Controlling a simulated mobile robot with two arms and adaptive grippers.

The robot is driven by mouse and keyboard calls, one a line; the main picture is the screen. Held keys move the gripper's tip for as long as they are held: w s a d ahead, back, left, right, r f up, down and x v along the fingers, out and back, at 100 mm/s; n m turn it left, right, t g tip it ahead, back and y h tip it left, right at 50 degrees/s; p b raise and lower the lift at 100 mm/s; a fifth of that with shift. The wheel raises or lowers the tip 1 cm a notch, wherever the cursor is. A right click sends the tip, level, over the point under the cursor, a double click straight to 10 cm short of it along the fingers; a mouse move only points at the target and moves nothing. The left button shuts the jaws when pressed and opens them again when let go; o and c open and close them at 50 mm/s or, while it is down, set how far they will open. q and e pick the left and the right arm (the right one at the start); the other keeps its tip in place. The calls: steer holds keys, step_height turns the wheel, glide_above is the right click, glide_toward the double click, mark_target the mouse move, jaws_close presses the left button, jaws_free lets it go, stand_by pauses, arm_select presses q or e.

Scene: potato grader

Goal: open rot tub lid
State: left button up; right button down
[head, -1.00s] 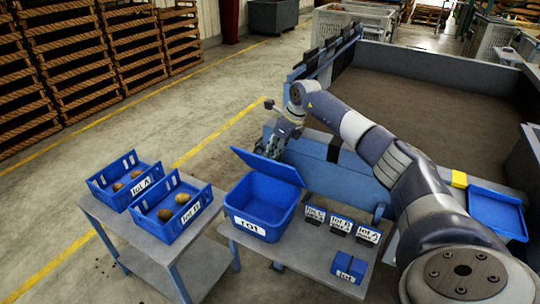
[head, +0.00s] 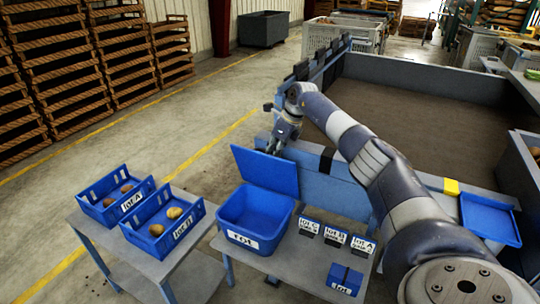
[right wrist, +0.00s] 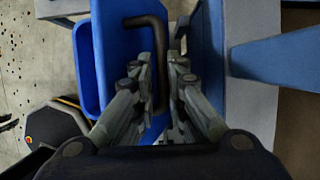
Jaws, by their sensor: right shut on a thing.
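The blue rot tub (head: 258,212) stands on the grey table with a white label on its front. Its blue lid (head: 266,170) is raised and stands steeply at the back of the tub; it also shows in the right wrist view (right wrist: 115,40). My right gripper (head: 275,147) is at the lid's upper right edge. In the right wrist view my right gripper (right wrist: 165,65) is shut on the lid's dark bent handle (right wrist: 150,22). The exact contact is partly hidden by the fingers. My left gripper is not in view.
Two blue crates with potatoes, lot A (head: 118,215) and lot B (head: 148,236), stand on the left table. Small label stands (head: 335,237) and a small blue box (head: 346,279) are right of the tub. A large grader bed (head: 420,110) lies behind.

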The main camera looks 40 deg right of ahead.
steer(key=shift+w+d+f+b, duration=0.1)
steer(key=shift+d+f+b, duration=0.1)
steer(key=shift+d+b, duration=0.45)
steer(key=shift+d+f+b, duration=0.25)
steer(key=shift+d+b, duration=0.25)
steer(key=shift+d, duration=0.25)
steer(key=shift+w+d+f+b, duration=0.1)
steer(key=shift+d+f+b, duration=0.1)
steer(key=shift+d+b, duration=0.45)
steer(key=shift+s+d, duration=0.1)
steer(key=c, duration=1.8)
jaws_free()
steer(key=shift+c, duration=0.2)
steer(key=shift+r, duration=0.15)
step_height(320, 180, up, 8)
steer(key=p, duration=0.7)
steer(key=shift+w+r, duration=0.25)
steer(key=shift+w, duration=0.05)
